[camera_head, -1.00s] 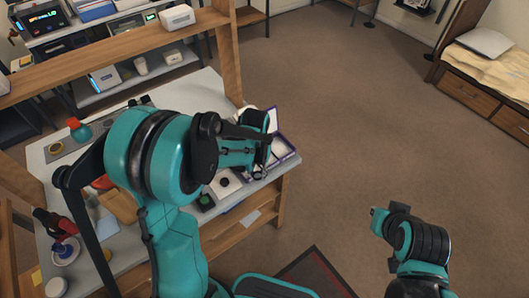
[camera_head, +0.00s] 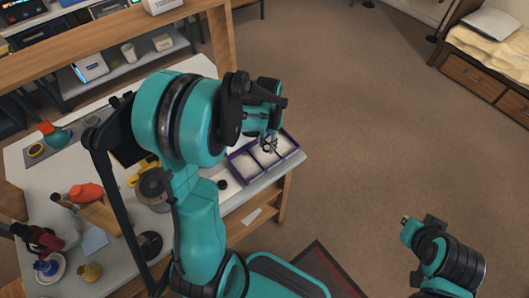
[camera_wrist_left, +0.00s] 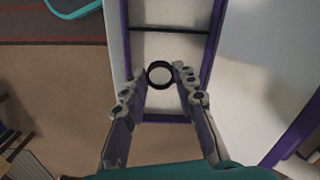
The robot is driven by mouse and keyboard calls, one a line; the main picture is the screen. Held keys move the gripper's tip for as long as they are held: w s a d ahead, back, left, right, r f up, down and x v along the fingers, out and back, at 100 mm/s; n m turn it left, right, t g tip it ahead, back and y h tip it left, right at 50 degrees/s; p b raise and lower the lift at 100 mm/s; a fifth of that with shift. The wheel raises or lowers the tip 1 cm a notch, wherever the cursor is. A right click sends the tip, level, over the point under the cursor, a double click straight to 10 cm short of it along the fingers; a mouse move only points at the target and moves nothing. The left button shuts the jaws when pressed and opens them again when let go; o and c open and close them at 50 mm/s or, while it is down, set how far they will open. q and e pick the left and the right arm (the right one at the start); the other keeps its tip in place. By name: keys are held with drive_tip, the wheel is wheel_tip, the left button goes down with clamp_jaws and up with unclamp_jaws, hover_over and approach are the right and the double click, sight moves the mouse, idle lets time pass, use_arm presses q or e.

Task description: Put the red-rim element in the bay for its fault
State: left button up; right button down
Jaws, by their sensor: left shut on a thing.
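A round element (camera_wrist_left: 160,74) with a pale centre sits between the fingertips of my left gripper (camera_wrist_left: 160,73) in the left wrist view. Its rim looks dark there; I cannot make out red. The left gripper is shut on it. Below is a purple-walled tray (camera_wrist_left: 124,30) with pale floors, and the element shows over its end compartment, near the end wall. I cannot tell its height above the floor. In the head view the left gripper (camera_head: 269,144) is over the tray (camera_head: 275,167) at the table's right corner. My right gripper (camera_head: 405,222) is far from the table, its fingers unclear.
The table (camera_head: 190,66) holds a grey round device (camera_head: 154,186), a red object (camera_head: 86,192), a blue-and-white item (camera_head: 47,267) and a yellowish pot (camera_head: 89,272). A small dark round piece (camera_head: 221,185) lies left of the tray. Open floor lies to the right.

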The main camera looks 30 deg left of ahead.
sight(264, 145)
use_arm(q)
drive_tip(key=shift+w+a+f, duration=0.1)
drive_tip(key=shift+a+f, duration=0.4)
drive_tip(key=shift+a, duration=0.1)
wheel_tip(264, 145, down, 4)
drive_tip(key=shift+r+b, duration=0.1)
drive_tip(key=shift+b, duration=1.05)
drive_tip(key=shift+r, duration=0.1)
drive_tip(key=shift+f, duration=0.25)
drive_tip(key=o, duration=0.9)
drive_tip(key=shift+o, duration=0.2)
drive_tip(key=shift+r, duration=0.1)
